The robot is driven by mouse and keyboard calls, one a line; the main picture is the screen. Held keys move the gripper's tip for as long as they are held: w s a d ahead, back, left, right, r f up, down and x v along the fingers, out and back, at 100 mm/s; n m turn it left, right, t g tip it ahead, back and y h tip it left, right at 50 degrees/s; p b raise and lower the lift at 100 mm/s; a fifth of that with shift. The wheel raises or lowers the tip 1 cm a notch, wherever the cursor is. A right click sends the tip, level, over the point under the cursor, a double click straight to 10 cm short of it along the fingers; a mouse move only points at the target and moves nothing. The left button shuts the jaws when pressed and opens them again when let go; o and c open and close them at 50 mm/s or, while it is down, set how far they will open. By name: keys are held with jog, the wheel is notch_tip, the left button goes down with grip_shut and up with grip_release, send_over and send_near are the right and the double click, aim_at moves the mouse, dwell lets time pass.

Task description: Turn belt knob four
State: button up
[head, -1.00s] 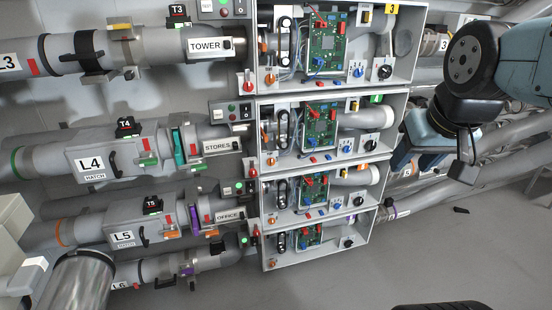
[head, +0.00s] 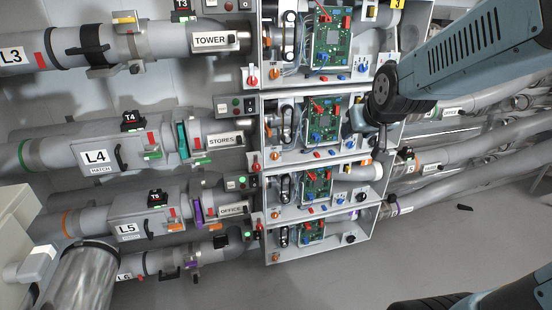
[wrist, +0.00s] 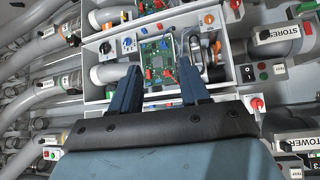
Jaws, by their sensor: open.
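The level-four box (head: 325,160), beside the STORES label (head: 224,139), holds a green circuit board (head: 322,121) and a black belt loop (head: 283,127). An orange knob (head: 274,156) sits below the belt; it also shows in the wrist view (wrist: 208,19). A blue knob (head: 344,141) is right of the board. A black knob (wrist: 105,48) shows in the wrist view; my gripper covers its place in the head view. I cannot tell which is the belt knob. My gripper (wrist: 160,66) is open and empty, its fingers over the box, apart from the knobs.
Similar boxes stand above and below, with thin box walls between them. Red switches (head: 252,77) line the left edge. Grey pipes (head: 90,155) run on the left and more pipes (head: 460,150) on the right. The floor (head: 340,280) below is mostly clear.

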jog(key=w+a+f+t+y, duration=0.1)
jog(key=w+a+f, duration=0.1)
jog(key=w+f, duration=0.15)
jog(key=w+a+f+t, duration=0.1)
jog(key=w+a+f, duration=0.1)
jog(key=w, duration=0.3)
jog(key=n+t+y, duration=0.2)
jog(key=t+y, duration=0.1)
jog(key=t, duration=0.3)
send_near(275, 157)
jog(key=x, duration=0.8)
jog(key=shift+w+d, duration=0.1)
jog(key=shift+c, duration=0.4)
jog(key=c, duration=0.6)
jog(key=shift+c, duration=0.3)
